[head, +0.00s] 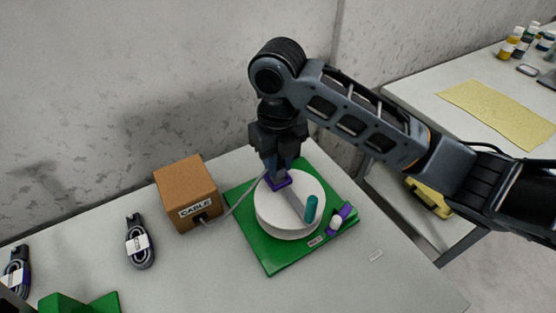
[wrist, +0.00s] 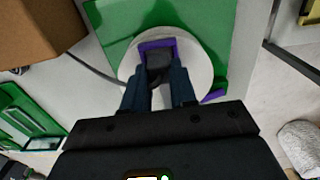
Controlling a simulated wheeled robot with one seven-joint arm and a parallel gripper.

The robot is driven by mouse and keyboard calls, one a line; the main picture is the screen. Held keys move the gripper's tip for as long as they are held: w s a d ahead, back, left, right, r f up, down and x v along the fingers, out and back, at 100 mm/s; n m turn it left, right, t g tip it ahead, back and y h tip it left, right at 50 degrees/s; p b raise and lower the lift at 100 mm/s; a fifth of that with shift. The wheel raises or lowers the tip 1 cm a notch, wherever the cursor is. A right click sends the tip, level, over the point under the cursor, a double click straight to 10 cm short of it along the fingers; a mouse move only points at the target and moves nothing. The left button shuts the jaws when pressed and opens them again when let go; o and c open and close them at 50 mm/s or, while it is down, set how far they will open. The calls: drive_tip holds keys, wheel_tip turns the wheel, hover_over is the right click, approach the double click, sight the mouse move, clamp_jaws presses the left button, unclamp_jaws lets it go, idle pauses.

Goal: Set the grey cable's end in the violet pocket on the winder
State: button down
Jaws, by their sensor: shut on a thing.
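The grey cable (head: 238,203) runs from the hole in the cardboard box labelled CABLE to the winder's white round drum (head: 268,218). My gripper (head: 279,174) points down over the far side of the drum and is shut on the cable's end. In the wrist view the dark cable end (wrist: 159,62) shows between the fingers (wrist: 158,88). The violet pocket (wrist: 156,44) borders it on the far side and both flanks. In the head view the violet pocket (head: 279,184) is right under the fingertips. How deep the end sits in it, I cannot tell.
The cardboard box (head: 186,191) stands left of the winder's green base (head: 281,265). A teal peg (head: 311,208) rises from the drum's crank bar, and a violet-and-white part (head: 339,220) sits at the base's right. A bundled cable (head: 139,243) lies at left.

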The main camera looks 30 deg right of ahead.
drive_tip(key=shift+f+b, duration=0.7)
drive_tip(key=shift+f, duration=0.15)
idle(0.3)
drive_tip(key=c, duration=0.8)
unclamp_jaws()
drive_tip(key=shift+r, duration=0.2)
drive_tip(key=shift+r+p, duration=2.75)
drive_tip(key=shift+r, duration=1.15)
drive_tip(key=shift+a, duration=0.1)
